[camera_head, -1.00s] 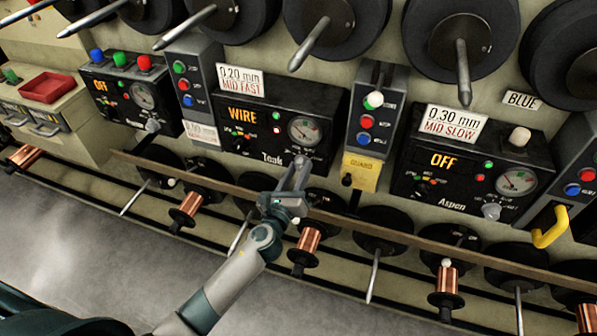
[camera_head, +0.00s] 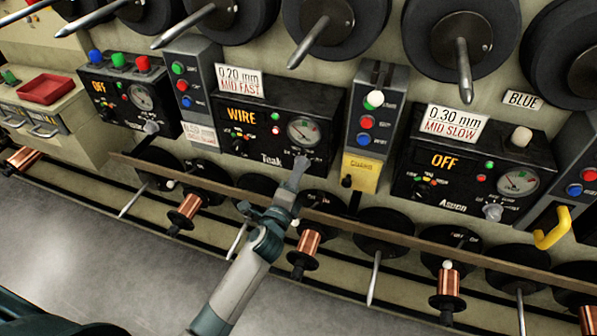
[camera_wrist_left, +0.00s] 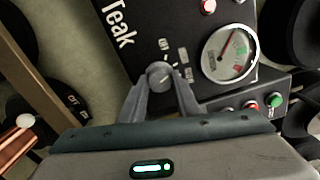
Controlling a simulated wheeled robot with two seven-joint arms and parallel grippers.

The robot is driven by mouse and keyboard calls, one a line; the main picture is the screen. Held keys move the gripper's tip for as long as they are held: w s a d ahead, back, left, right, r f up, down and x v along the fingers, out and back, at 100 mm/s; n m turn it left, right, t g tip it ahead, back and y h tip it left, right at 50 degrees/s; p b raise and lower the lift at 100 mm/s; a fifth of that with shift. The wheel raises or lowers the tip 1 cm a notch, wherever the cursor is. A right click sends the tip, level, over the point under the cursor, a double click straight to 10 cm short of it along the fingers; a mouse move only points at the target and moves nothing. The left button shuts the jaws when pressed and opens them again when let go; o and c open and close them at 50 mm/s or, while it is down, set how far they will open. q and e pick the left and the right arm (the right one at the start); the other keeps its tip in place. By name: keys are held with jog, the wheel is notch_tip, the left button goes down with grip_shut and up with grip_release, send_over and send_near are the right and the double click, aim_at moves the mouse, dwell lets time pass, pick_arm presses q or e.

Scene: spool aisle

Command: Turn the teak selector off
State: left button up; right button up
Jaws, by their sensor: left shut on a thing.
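The black Teak box (camera_head: 259,134) shows WIRE in orange on its display. Its selector is a small grey knob (camera_head: 302,162) at the box's lower right, under the round gauge. The knob also shows in the left wrist view (camera_wrist_left: 159,74), with short printed labels around its upper right side. My left gripper (camera_head: 298,173) reaches up to the knob from below. In the left wrist view its two fingers stand on either side of the knob, shut on it. The fingers partly hide the knob's lower side. My right gripper is in neither view.
A wooden rail (camera_head: 430,241) runs below the boxes, under my left gripper. Copper spools (camera_head: 308,246) hang beneath it. A yellow guard tag (camera_head: 361,172) is right of the Teak box. The Aspen box (camera_head: 440,175) further right reads OFF.

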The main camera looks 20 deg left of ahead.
pick_arm(q)
jog(key=n, duration=0.6)
jog(key=shift+p, duration=0.35)
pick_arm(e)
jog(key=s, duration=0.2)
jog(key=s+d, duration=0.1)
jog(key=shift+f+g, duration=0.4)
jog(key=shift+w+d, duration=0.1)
pick_arm(q)
jog(key=o, duration=1)
jog(key=shift+o, duration=0.2)
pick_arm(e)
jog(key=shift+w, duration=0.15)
pick_arm(q)
jog(key=shift+s, duration=0.15)
